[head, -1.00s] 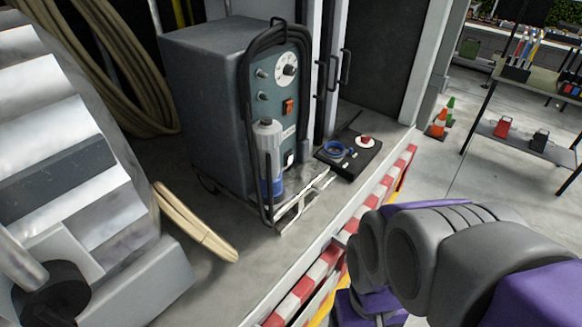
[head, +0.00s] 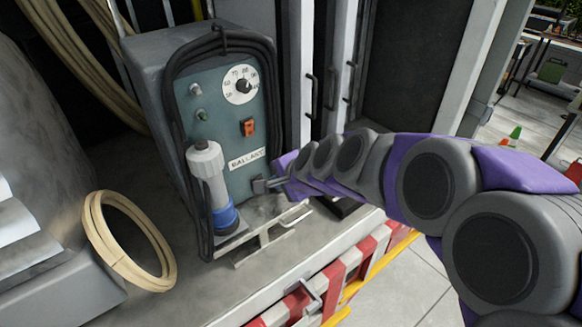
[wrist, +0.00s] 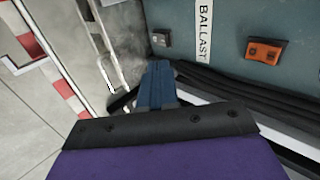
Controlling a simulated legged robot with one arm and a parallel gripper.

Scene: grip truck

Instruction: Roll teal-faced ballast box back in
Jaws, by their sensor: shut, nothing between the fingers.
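The ballast box is a dark grey case with a teal face (head: 222,115). It stands upright on the grey truck deck, left of centre in the head view. Its face carries a white dial (head: 240,85), an orange switch (head: 249,127) and a BALLAST label (head: 247,159). In the wrist view the teal face (wrist: 235,42) fills the upper right. My gripper (head: 262,186) is shut and empty at the face's lower right, just below the label. In the wrist view the closed fingers (wrist: 158,70) point at the lower face. I cannot tell whether they touch it.
A white-capped, blue-banded cylinder (head: 210,180) stands before the face. A pale metal frame (head: 262,240) lies at the box's foot. Black cable (head: 172,130) hangs around the box. A coiled tan hose (head: 97,230) lies left. The deck's red-white edge (head: 335,285) drops to the floor.

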